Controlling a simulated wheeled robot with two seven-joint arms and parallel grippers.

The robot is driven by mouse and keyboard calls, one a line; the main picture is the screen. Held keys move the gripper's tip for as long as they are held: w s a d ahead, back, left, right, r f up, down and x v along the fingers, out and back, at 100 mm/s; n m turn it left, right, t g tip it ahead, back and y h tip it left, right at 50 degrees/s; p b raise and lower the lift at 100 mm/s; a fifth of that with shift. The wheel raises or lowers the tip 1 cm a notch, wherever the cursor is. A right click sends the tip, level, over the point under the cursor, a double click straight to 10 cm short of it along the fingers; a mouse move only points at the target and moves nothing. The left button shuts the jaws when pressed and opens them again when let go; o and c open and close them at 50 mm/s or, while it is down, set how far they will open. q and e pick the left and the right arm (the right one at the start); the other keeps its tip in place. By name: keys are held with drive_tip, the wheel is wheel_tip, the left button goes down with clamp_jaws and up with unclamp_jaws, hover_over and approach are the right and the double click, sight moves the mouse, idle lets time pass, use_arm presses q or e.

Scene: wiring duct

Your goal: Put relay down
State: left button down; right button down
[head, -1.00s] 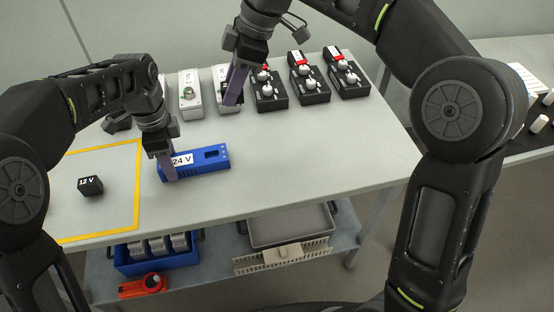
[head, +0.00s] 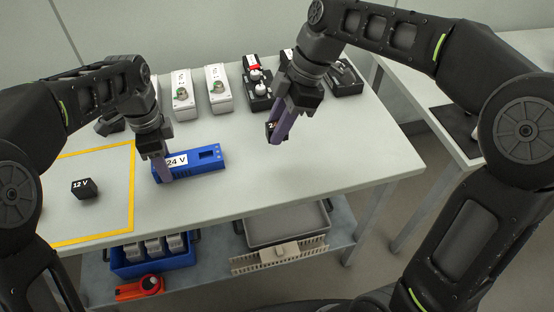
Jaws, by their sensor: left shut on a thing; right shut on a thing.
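My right gripper (head: 279,136) is shut on a small black relay (head: 270,130). Its white label is mostly covered by the fingers; a "2" shows. It is held right of the blue block, over the middle of the table; I cannot tell whether it touches the tabletop. A second black relay (head: 84,190) marked 12 V sits inside the yellow-outlined square on the left.
The yellow outline (head: 131,198) marks the table's left part. White boxes (head: 218,92) and black boxes with red and white parts (head: 257,84) stand along the back. The tabletop (head: 340,140) right of my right gripper is clear. A shelf below holds a blue bin (head: 125,265) and grey tray (head: 288,237).

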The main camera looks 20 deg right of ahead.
wheel_tip(320, 180, down, 5)
drive_tip(key=shift+f, duration=0.1)
drive_tip(key=shift+f, duration=1.9)
drive_tip(key=shift+f, duration=0.1)
drive_tip(key=c, duration=1.2)
unclamp_jaws()
drive_tip(key=shift+o, duration=0.2)
drive_tip(key=v, duration=1.2)
